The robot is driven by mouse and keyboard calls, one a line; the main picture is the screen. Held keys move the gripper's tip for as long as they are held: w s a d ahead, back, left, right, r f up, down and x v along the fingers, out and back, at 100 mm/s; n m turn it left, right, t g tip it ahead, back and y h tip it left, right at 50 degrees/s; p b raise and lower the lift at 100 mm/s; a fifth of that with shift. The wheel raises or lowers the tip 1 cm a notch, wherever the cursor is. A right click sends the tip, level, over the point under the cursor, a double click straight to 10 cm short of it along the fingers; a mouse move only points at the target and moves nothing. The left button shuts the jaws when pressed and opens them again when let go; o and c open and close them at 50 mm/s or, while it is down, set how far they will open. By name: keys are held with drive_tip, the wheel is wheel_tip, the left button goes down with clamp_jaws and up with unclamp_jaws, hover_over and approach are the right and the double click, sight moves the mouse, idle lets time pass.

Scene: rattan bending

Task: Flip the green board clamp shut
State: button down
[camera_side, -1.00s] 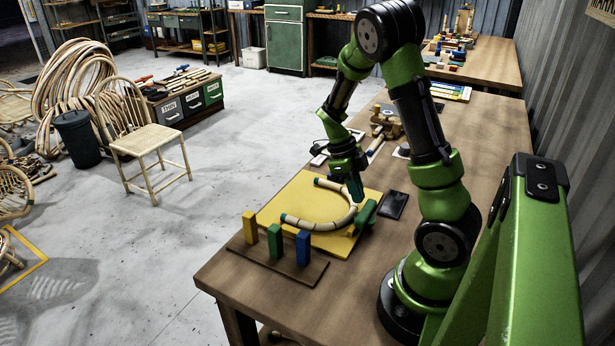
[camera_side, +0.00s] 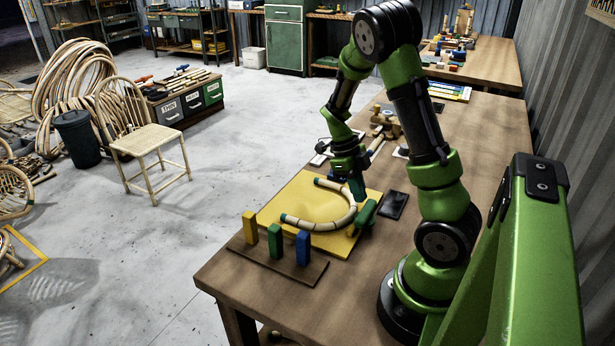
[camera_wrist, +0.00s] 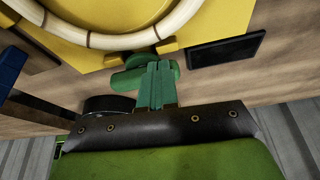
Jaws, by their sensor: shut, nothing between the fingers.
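The green board clamp (camera_side: 364,219) sits at the right edge of the yellow board (camera_side: 300,188), beside the curved rattan piece (camera_side: 318,226). It also shows in the wrist view (camera_wrist: 125,79), partly hidden behind my fingers. I cannot tell how far its lever is turned. My gripper (camera_side: 357,198) points down just above and behind the clamp. Its green fingers (camera_wrist: 158,72) are together and empty, overlapping the clamp in the wrist view. I cannot tell whether they touch it.
A flat black object (camera_side: 393,205) lies right of the clamp. A brown rack (camera_side: 300,272) with yellow, green and blue blocks stands in front of the board. A wooden fixture (camera_side: 384,122) is behind. The table's near right area is partly clear.

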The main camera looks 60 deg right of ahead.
sight(373, 201)
drive_tip(key=shift+s+d+m, duration=0.1)
drive_tip(key=shift+m, duration=0.2)
drive_tip(key=m+y, duration=0.1)
drive_tip(key=m, duration=0.1)
drive_tip(key=s+d+m, duration=0.1)
drive_tip(key=m, duration=0.1)
drive_tip(key=shift+s+t+y, duration=0.2)
drive_tip(key=shift+t+y, duration=0.1)
drive_tip(key=shift+y, duration=0.1)
drive_tip(key=m, duration=0.1)
drive_tip(key=s+m, duration=0.1)
drive_tip(key=m, duration=0.1)
drive_tip(key=m+t+y, duration=0.1)
drive_tip(key=shift+s+d+m, duration=0.15)
drive_tip(key=shift+s+m, duration=0.15)
drive_tip(key=shift+s, duration=0.05)
drive_tip(key=m, duration=0.1)
drive_tip(key=s+m+t, duration=0.1)
drive_tip(key=m, duration=0.1)
drive_tip(key=s+m+y, duration=0.1)
drive_tip(key=m, duration=0.1)
drive_tip(key=shift+a+t, duration=0.2)
drive_tip(key=shift+t, duration=0.2)
drive_tip(key=shift+s+a, duration=0.1)
drive_tip(key=shift+s, duration=0.1)
drive_tip(key=shift+s+a, duration=0.2)
drive_tip(key=shift+s, duration=0.05)
drive_tip(key=shift+d, duration=0.15)
